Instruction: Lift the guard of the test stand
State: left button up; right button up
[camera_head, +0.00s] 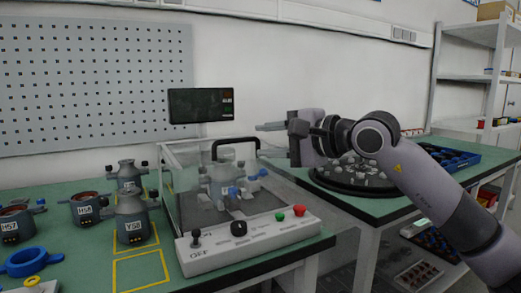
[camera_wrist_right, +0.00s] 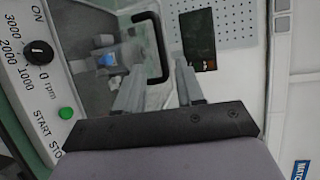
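The test stand (camera_head: 250,243) has a clear box-shaped guard (camera_head: 185,190) that is down over grey parts with blue connectors. A black handle (camera_head: 236,141) stands on top of the guard. My right gripper (camera_head: 262,126) is to the right of the handle at about its height, with its fingers pointing left towards it. In the right wrist view, the gripper (camera_wrist_right: 158,68) is open and empty. There the black handle (camera_wrist_right: 162,50) appears ahead, its lower end in line with the gap between the fingers. The handle seems apart from the fingers. My left gripper is not in view.
The stand's front panel has knobs, a green button (camera_head: 280,216) and a red button (camera_head: 299,210). A dark screen (camera_head: 201,105) is behind the guard. Several motor parts (camera_head: 131,218) stand on the left table. A round dark tray (camera_head: 335,180) is at the right.

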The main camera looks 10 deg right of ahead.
aim_at(240, 141)
jog(key=shift+x, duration=3.55)
jog(key=shift+r, duration=0.1)
grip_shut()
